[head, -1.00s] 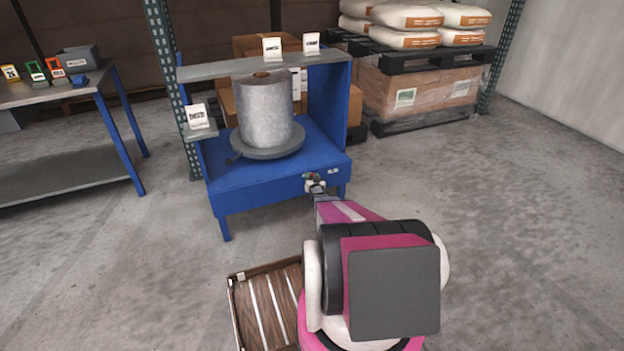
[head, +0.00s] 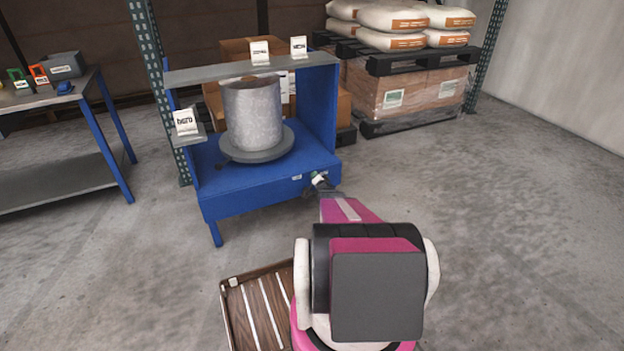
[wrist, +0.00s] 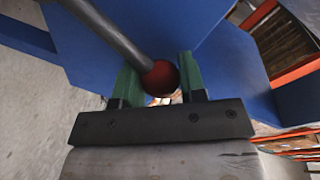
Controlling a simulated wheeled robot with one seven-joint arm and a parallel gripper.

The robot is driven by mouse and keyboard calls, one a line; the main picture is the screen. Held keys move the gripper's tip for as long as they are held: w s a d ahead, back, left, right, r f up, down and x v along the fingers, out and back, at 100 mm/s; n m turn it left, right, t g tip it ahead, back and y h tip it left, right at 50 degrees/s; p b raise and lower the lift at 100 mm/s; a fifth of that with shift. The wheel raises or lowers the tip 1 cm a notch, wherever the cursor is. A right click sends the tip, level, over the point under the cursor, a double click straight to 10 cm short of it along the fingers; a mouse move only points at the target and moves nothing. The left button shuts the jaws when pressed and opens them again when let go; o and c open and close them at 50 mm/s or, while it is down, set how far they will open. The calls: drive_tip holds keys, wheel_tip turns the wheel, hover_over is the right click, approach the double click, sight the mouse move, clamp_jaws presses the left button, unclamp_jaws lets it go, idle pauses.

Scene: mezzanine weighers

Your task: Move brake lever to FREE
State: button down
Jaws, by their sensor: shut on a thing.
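The brake lever is a dark rod (wrist: 108,32) with a reddish round end (wrist: 160,77) in the wrist view. My gripper (wrist: 157,88) has its green-padded fingers on both sides of that end and is shut on it. In the head view my gripper (head: 319,182) is at the front edge of the blue stand (head: 250,200), near its right corner. The lever is mostly hidden there by my gripper. A small pale label (head: 297,177) shows on the front edge just left of my gripper; its text is too small to read.
A workbench (head: 50,102) is at the left. Open floor lies to the right.

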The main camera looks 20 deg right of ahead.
drive_tip(key=shift+d+f+m+y, duration=0.25)
drive_tip(key=shift+d+f+m, duration=0.3)
drive_tip(key=shift+d+m, duration=0.25)
drive_tip(key=shift+d+f+m+y, duration=0.25)
drive_tip(key=shift+d+f+m, duration=0.3)
drive_tip(key=shift+m, duration=0.35)
drive_tip(key=c, duration=0.7)
unclamp_jaws()
drive_tip(key=shift+f, duration=0.1)
drive_tip(key=s, duration=0.3)
drive_tip(key=s+r, duration=0.1)
drive_tip(key=s, duration=0.3)
drive_tip(key=s+r, duration=0.1)
drive_tip(key=s, duration=0.2)
drive_tip(key=shift+s+a, duration=0.25)
drive_tip(key=shift+s, duration=0.05)
drive_tip(key=shift+r+g, duration=0.1)
drive_tip(key=shift+g, duration=0.2)
